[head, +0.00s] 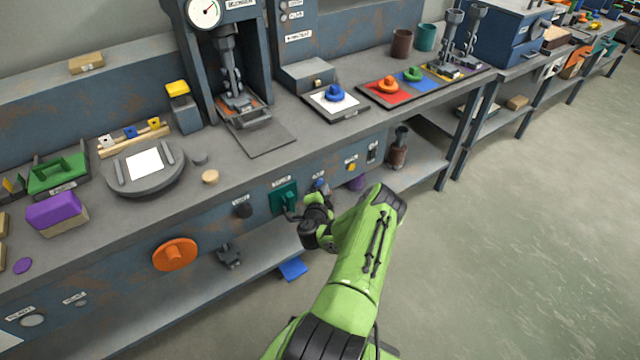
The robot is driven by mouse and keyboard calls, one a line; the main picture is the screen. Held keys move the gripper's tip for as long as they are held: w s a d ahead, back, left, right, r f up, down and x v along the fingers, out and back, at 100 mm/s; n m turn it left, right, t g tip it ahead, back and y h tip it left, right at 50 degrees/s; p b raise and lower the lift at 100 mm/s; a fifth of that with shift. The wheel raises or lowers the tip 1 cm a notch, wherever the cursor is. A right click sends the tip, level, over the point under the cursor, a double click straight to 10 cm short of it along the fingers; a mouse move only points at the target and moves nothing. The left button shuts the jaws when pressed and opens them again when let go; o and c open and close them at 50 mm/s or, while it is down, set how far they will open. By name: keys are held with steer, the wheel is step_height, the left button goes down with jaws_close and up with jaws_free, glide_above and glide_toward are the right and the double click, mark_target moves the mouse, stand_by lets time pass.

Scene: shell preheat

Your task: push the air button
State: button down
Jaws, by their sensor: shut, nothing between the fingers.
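The bench's front panel carries several small labelled controls, and the lettering is too small to read with certainty. A small blue button (319,183) sits on the panel below a white label, just beside my gripper (324,190). My gripper is shut and empty, with its tip close to the panel at the blue button. I cannot tell whether the tip touches the button. Part of the button and the panel around it is hidden by my gripper and wrist. I cannot tell for certain that the blue button is the air button.
Left of my gripper are a teal lever block (283,195), a dark knob (242,209) and an orange handwheel (175,254). A yellow switch (351,166) is to the right. A blue plate (293,269) lies below. The floor (510,240) at right is clear.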

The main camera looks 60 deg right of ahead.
steer(key=shift+w+d+r, duration=0.2)
steer(key=shift+w+r, duration=0.25)
steer(key=shift+r, duration=0.1)
stand_by(0.6)
steer(key=shift+s+a+f+p, duration=0.1)
steer(key=shift+s+f+p, duration=0.1)
steer(key=shift+p, duration=0.1)
steer(key=s, duration=0.1)
steer(key=s+a+b, duration=0.1)
steer(key=s, duration=0.1)
steer(key=s+a, duration=0.1)
steer(key=shift+s+a+f+b, duration=0.2)
steer(key=shift+s+f+b, duration=0.1)
steer(key=shift+s, duration=0.1)
stand_by(1.0)
